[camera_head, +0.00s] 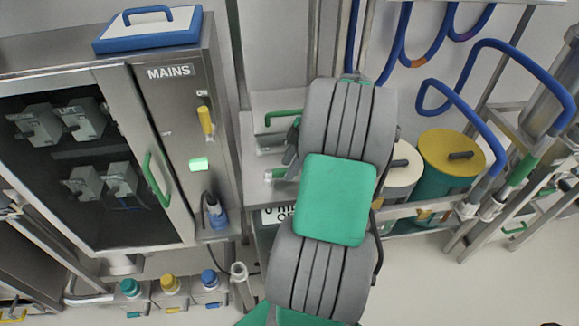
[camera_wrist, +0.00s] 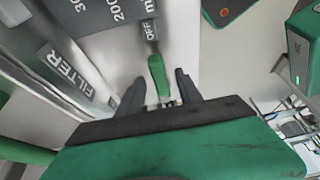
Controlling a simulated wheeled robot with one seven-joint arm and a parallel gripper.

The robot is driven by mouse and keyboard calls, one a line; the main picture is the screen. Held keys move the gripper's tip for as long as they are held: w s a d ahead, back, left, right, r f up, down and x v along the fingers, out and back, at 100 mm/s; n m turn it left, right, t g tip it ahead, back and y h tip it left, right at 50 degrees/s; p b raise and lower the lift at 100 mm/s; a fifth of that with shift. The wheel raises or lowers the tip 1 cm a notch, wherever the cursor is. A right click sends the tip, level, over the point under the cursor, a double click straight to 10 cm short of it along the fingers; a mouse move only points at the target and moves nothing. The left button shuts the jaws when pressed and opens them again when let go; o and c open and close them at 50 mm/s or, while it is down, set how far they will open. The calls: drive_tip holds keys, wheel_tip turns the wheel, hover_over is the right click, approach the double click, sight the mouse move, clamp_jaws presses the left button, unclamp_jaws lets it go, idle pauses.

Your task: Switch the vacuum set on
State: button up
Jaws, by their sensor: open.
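In the wrist view a green-handled lever (camera_wrist: 157,70) hangs from a grey stem beside a label reading OFF (camera_wrist: 151,31). My gripper (camera_wrist: 160,77) is open, with one dark finger to each side of the lever's lower end. Whether either finger touches it I cannot tell. In the head view my grey and green arm covers the middle of the scene, and my gripper's fingers cannot be made out there. A partly hidden sign (camera_head: 275,215) shows beside my arm; its wording is not readable.
A MAINS cabinet (camera_head: 171,72) with a yellow lever (camera_head: 205,121) and lit green lamp (camera_head: 198,164) stands at left. A yellow-lidded drum (camera_head: 450,150) and blue hoses (camera_head: 487,48) are at right. A FILTER label (camera_wrist: 66,70) shows in the wrist view.

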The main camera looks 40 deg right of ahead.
drive_tip(key=shift+a+f, duration=0.1)
drive_tip(key=shift+f, duration=0.15)
drive_tip(key=shift+c, duration=0.3)
drive_tip(key=shift+w, duration=0.1)
clamp_jaws()
idle(0.9)
